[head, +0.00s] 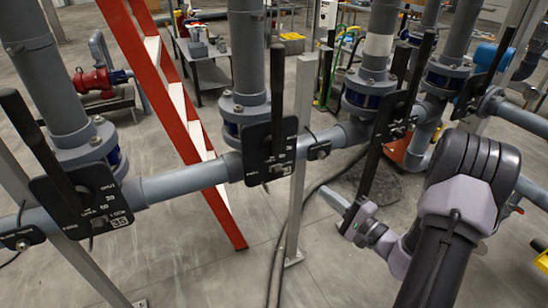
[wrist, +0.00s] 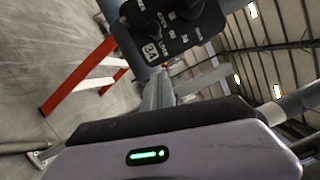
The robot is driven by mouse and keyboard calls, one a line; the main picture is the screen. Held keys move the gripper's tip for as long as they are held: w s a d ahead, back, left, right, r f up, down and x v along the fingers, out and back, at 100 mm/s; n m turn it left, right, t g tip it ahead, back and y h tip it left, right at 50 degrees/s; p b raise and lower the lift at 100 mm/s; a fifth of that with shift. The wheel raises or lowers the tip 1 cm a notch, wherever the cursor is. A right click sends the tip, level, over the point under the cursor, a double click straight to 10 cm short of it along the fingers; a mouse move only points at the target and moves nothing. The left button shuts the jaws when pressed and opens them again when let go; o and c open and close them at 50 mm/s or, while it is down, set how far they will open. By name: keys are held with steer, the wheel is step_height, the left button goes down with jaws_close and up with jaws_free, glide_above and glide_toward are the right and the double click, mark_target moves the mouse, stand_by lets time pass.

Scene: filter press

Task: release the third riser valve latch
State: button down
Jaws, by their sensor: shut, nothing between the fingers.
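Several riser valves stand in a row in the head view, each with a black lever and label plate. The third from the left (head: 372,97) has a blue band, and its black plate (head: 392,118) is seen edge-on; I cannot make out its latch. My gripper (head: 328,196) is shut and empty, below and left of that valve and below the horizontal pipe, touching nothing that I can see. In the wrist view the shut fingers (wrist: 159,82) point toward a dark label plate (wrist: 172,28) that seems to read 34. I cannot tell which valve carries it.
A horizontal grey pipe (head: 185,185) joins the valves. The second valve's plate (head: 268,152) and lever and a pale upright post (head: 298,150) stand left of my gripper. A red ladder (head: 170,80) leans behind. A dark cable runs along the floor.

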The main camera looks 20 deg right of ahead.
mark_target(277, 171)
steer(key=b+x, duration=0.1)
steer(key=x, duration=0.8)
steer(key=shift+w, duration=0.1)
steer(key=a, duration=0.1)
steer(key=a+r+b, duration=0.1)
steer(key=a, duration=0.1)
steer(key=shift+a, duration=0.2)
steer(key=shift+a+r, duration=0.15)
steer(key=shift+a, duration=0.15)
steer(key=a+b, duration=0.1)
steer(key=a, duration=0.2)
steer(key=shift+a, duration=0.1)
